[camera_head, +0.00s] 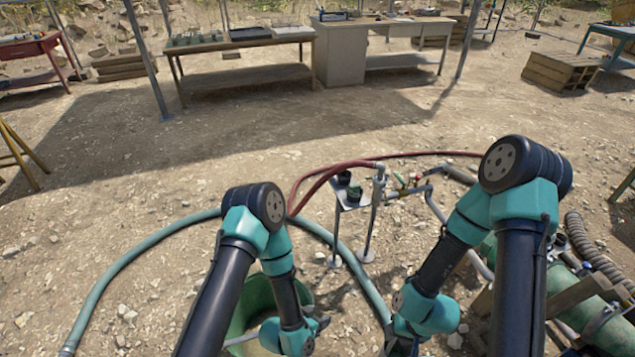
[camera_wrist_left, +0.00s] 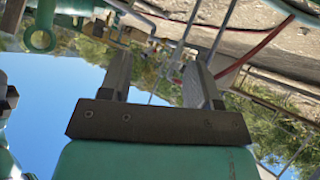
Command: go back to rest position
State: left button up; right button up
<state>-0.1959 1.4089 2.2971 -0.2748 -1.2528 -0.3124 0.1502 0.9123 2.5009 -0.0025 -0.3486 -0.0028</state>
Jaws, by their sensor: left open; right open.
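My left arm's wrist (camera_head: 292,338) hangs low over a green tub at the bottom of the head view; its fingertips are hard to make out there. In the left wrist view my left gripper (camera_wrist_left: 158,72) is open, its two grey fingers apart with nothing between them. My right arm is bent, and its wrist (camera_head: 418,314) is low at the bottom edge; its fingers are mostly out of the picture. I see nothing held by the right gripper.
The green tub (camera_head: 250,308) stands below my left arm. A small metal stand (camera_head: 350,195) with dark cups is ahead, beside a pipe with valves (camera_head: 405,188). A red hose (camera_head: 305,187) and a green hose (camera_head: 130,258) cross the ground. A green tank (camera_head: 600,325) lies right. Workbenches (camera_head: 342,50) stand far back.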

pick_arm(q)
jog(key=s+a+r+n+g+y, duration=0.1)
jog(key=s+a+r+n+g, duration=0.1)
jog(key=a, duration=0.5)
jog(key=s+a+r+n+g+y, duration=0.2)
jog(key=s+a+r+n, duration=0.1)
jog(key=a, duration=0.5)
jog(key=s+a+r+n+g+y, duration=0.1)
jog(key=s+a+r+n+g, duration=0.1)
jog(key=a, duration=0.5)
jog(key=shift+s+a+r+n+g, duration=0.3)
jog(key=shift+s+r+n, duration=0.35)
jog(key=shift+s, duration=0.35)
jog(key=shift+f, duration=0.1)
